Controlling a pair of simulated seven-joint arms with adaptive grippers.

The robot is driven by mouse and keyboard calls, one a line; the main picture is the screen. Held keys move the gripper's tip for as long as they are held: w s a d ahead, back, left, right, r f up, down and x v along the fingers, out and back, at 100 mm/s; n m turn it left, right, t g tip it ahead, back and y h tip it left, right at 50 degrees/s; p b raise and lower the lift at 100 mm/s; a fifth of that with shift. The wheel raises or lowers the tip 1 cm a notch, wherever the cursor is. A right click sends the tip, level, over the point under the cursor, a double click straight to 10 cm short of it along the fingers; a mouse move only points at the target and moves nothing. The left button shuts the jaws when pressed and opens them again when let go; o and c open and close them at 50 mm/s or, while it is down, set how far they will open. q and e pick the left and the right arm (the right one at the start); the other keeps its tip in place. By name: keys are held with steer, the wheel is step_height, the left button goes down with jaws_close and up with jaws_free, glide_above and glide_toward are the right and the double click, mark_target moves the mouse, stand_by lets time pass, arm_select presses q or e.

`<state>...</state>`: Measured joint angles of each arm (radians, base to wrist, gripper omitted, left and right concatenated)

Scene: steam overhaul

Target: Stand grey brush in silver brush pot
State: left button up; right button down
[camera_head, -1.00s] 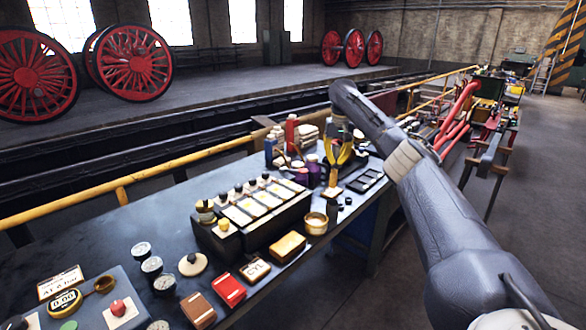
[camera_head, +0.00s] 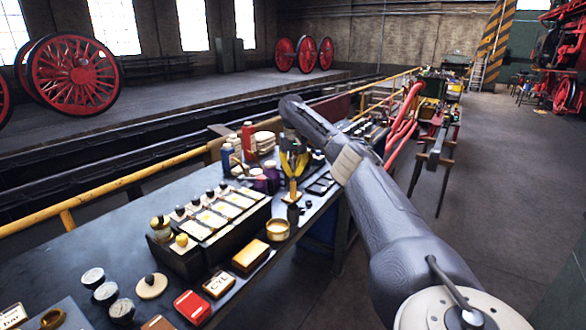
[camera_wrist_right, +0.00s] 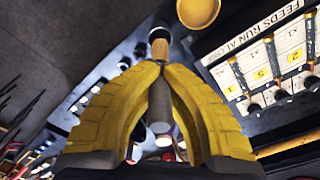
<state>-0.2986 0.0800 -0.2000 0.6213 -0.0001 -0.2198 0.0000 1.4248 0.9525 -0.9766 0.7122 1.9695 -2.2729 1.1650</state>
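My right gripper (camera_head: 293,168) hangs over the far part of the bench with its yellow fingers pointing down. In the right wrist view its fingers (camera_wrist_right: 160,85) are closed around the grey brush (camera_wrist_right: 159,100). The brush's tan bristle end (camera_wrist_right: 160,48) sticks out beyond the fingertips. In the head view this tan end (camera_head: 293,187) shows below the fingers, close above a small dark object; I cannot tell whether they touch. I cannot pick out the silver brush pot with certainty; the gripper and arm hide part of the bench. My left gripper is out of view.
A gold tin (camera_head: 277,229) stands in front of the gripper, beside a tan block (camera_head: 250,256). A dark box with white cards (camera_head: 212,222) lies to the left. Purple jars (camera_head: 262,183) and a red bottle (camera_head: 247,141) stand behind. A yellow rail (camera_head: 100,192) runs along the back.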

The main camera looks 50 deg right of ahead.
mark_target(293, 158)
steer(key=shift+f, duration=4)
steer(key=c, duration=2.1)
jaws_free()
steer(key=o, duration=0.6)
step_height(293, 158, up, 12)
steer(key=shift+f, duration=0.1)
